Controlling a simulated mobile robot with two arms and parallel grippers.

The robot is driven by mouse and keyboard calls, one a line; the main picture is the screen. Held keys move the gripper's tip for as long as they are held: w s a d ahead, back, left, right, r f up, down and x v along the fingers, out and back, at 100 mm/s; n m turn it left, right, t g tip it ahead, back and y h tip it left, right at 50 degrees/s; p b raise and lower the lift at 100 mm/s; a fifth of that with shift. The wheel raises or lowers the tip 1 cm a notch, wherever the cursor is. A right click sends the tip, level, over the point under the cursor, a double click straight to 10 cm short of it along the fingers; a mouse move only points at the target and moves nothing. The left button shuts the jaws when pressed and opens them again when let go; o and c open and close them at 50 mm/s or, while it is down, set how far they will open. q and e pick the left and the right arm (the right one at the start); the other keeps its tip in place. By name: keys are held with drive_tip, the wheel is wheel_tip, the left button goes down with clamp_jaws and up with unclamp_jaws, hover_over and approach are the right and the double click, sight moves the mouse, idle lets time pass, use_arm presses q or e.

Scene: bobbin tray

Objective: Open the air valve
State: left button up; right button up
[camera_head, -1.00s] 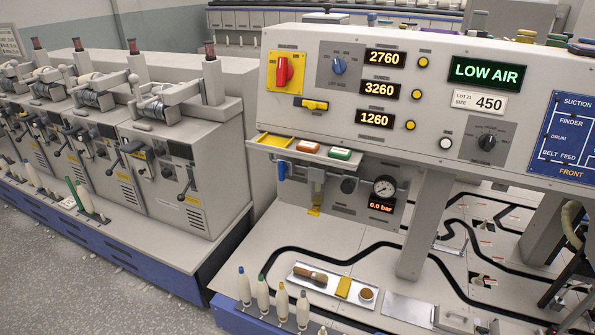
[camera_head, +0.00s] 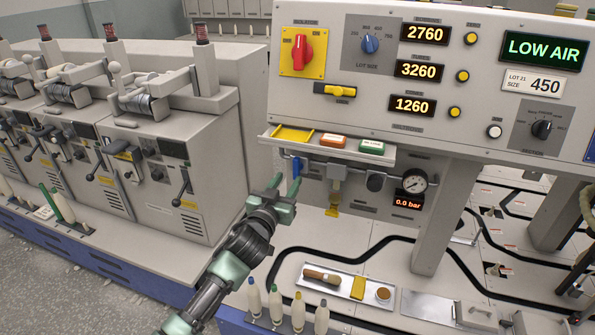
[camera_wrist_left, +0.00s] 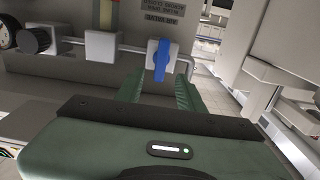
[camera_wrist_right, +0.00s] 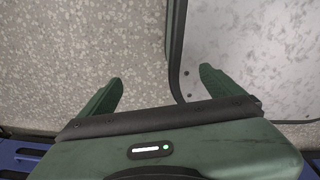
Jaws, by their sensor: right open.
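The air valve has a blue lever (camera_head: 297,166) hanging down on the pipe under the control panel, left of the yellow-tipped filter. The lever also shows in the left wrist view (camera_wrist_left: 161,62), pointing down. My left gripper (camera_head: 285,186) is just below and in front of it, fingers pointing up at it. In the left wrist view my left gripper (camera_wrist_left: 160,78) is open, with the lever between the finger lines. I cannot tell whether they touch. The pressure readout (camera_head: 408,203) says 0.0 bar and the green display (camera_head: 543,49) says LOW AIR. My right gripper (camera_wrist_right: 160,78) is open and empty.
A small shelf (camera_head: 325,147) with colored trays juts out just above the valve. The round gauge (camera_head: 414,181) is to the right on the pipe. A winding machine (camera_head: 160,165) stands left. Bobbins (camera_head: 275,303) and a tool tray (camera_head: 322,289) sit below.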

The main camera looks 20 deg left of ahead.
sight(295, 169)
use_arm(q)
drive_tip(key=shift+w+d+f, duration=0.1)
drive_tip(key=shift+w, duration=2.65)
clamp_jaws()
